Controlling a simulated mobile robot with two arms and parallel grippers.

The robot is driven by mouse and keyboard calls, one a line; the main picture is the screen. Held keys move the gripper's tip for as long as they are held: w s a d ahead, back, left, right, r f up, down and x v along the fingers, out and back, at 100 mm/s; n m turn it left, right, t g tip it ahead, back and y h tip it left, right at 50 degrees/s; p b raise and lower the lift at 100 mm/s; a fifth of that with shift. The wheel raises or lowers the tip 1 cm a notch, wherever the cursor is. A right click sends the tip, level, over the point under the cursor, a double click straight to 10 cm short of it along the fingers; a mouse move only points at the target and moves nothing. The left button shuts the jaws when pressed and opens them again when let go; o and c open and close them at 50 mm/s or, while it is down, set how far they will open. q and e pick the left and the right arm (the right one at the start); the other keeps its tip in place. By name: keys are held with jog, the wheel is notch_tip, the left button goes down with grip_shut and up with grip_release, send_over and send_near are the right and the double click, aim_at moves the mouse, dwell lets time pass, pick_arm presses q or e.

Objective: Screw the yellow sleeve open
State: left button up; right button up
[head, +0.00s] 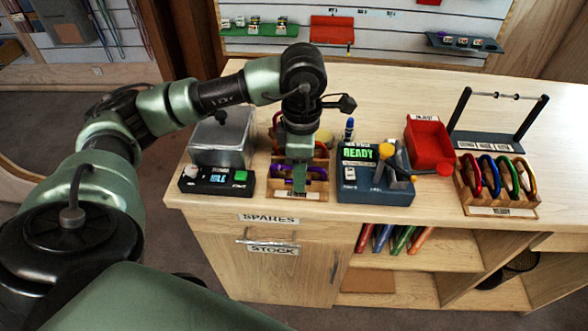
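My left gripper (299,180) points down over a small wooden rack (312,195) at the front of the counter. Purple carabiner parts (318,173) show on both sides of its tip, and the gripper hides their middle. I cannot tell whether the fingers are open or shut on something. A yellow knob (386,151) stands on the blue device (376,190), whose screen (358,153) reads READY. I cannot make out a yellow sleeve for certain. My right gripper is not in view.
A red bin (429,145), a rack of coloured carabiners (497,180) and a bar stand (503,97) are on the right. The back of the counter (400,88) is mostly clear.

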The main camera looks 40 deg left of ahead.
pick_arm(q)
jog(key=shift+f+b, duration=0.45)
jog(key=shift+f, duration=0.15)
jog(key=shift+w+a+b, duration=0.2)
jog(key=shift+w+a, duration=0.1)
jog(key=shift+w, duration=0.25)
jog(key=shift+w+a+b, duration=0.15)
jog(key=shift+w+a, duration=0.15)
jog(key=shift+w, duration=0.2)
jog(key=shift+s+r, duration=0.1)
jog(key=shift+r, duration=0.05)
jog(key=shift+s+d+r+p, duration=0.1)
jog(key=shift+s+r+p, duration=0.1)
jog(key=shift+r+p, duration=0.4)
jog(key=shift+s+d+r+p, duration=0.1)
jog(key=shift+s+r+p, duration=0.2)
jog(key=shift+r, duration=0.5)
jog(key=shift+w, duration=0.1)
jog(key=shift+s+d+f, duration=0.1)
jog(key=shift+s+d, duration=0.2)
jog(key=shift+s, duration=0.3)
